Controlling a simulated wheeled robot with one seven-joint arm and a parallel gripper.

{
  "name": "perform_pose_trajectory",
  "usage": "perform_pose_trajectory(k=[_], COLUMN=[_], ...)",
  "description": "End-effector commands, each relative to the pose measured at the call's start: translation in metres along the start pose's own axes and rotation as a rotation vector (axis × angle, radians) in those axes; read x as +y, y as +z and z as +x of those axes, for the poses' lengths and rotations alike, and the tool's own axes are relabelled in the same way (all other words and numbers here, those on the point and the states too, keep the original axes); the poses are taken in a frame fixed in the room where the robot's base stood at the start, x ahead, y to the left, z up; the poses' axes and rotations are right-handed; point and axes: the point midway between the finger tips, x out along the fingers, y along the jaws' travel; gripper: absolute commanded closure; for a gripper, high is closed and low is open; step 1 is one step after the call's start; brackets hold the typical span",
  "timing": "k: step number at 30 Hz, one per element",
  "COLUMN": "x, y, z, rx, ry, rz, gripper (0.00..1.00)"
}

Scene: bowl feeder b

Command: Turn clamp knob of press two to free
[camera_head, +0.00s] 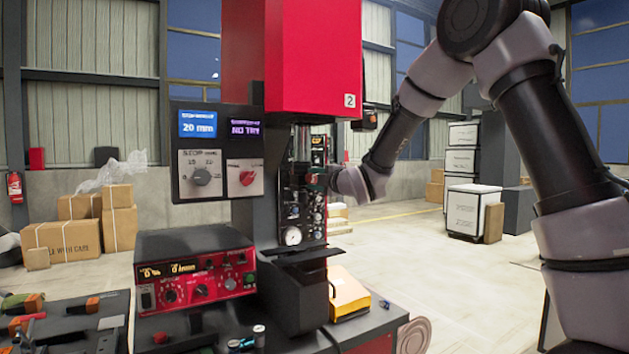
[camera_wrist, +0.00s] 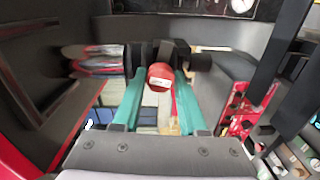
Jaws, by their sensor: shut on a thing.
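Press two (camera_head: 310,60) is the tall red and dark machine with a "2" label, in the middle of the head view. My gripper (camera_head: 318,182) reaches in from the right to the press's middle section, below the red housing. In the wrist view my gripper (camera_wrist: 161,72) has its two teal fingers on either side of a red, round-ended clamp knob (camera_wrist: 160,77) and is shut on it. A dark horizontal bar lies behind the knob. In the head view my gripper and the press parts hide the knob, and its turned position cannot be read.
A panel (camera_head: 205,155) on the press's left shows "20 mm", with a grey dial (camera_head: 202,177) and a red dial (camera_head: 247,177). A red control box (camera_head: 195,280) stands below. A yellow box (camera_head: 348,293) lies right of the press base.

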Motion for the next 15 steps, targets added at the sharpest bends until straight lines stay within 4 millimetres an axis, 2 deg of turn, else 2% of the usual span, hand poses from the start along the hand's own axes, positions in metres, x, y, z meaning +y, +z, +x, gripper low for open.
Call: perform_pose_trajectory(k=[6,15], x=[-0.0003,-0.0005], y=[-0.0016,-0.0018], z=[0.0001,0.0000], rx=[-0.002,-0.004], ry=[-0.001,-0.002], rz=[-0.133,-0.225], gripper=[1.00,1.00])
